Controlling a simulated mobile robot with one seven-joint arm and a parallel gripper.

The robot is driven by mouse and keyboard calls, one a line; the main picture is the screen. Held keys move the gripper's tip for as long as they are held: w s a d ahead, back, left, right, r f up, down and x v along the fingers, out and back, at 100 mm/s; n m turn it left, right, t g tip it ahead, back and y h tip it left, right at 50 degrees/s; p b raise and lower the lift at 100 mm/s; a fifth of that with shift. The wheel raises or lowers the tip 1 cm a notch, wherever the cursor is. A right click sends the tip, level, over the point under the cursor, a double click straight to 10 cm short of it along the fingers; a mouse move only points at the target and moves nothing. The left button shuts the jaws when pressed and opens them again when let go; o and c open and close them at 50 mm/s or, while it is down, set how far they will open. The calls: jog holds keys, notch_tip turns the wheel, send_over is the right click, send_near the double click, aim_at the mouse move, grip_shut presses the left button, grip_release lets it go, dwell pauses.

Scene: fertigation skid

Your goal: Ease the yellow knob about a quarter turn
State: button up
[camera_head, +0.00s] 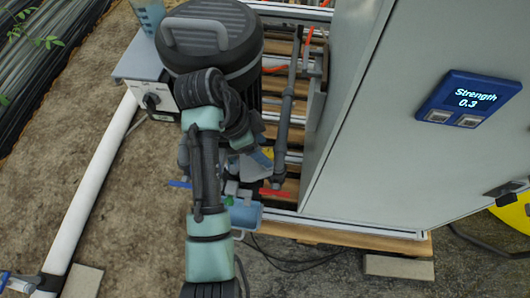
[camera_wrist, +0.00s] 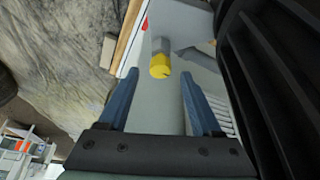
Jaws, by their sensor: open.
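The yellow knob (camera_wrist: 160,66) shows in the wrist view, on the end of a grey fitting above a light grey surface. My gripper (camera_wrist: 160,78) is open, with one blue finger to the left of the knob and one to the right in the picture. The knob appears beyond the fingertips, roughly centred between them, and I see no contact. In the head view my arm reaches down among the pipes and hides most of that spot. A small yellow patch shows beside the arm's end there, too small to be sure of.
A grey cabinet (camera_head: 400,180) with a blue display (camera_head: 468,98) reading "Strength 0.3" stands to the right. A dark ribbed body (camera_wrist: 275,80) lies close to the right finger. Grey pipes, red handles and a wooden pallet (camera_head: 340,234) surround the arm's end. Bare soil lies left.

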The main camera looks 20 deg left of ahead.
jog(key=shift+x, duration=1)
jog(key=shift+c, duration=0.2)
grip_shut()
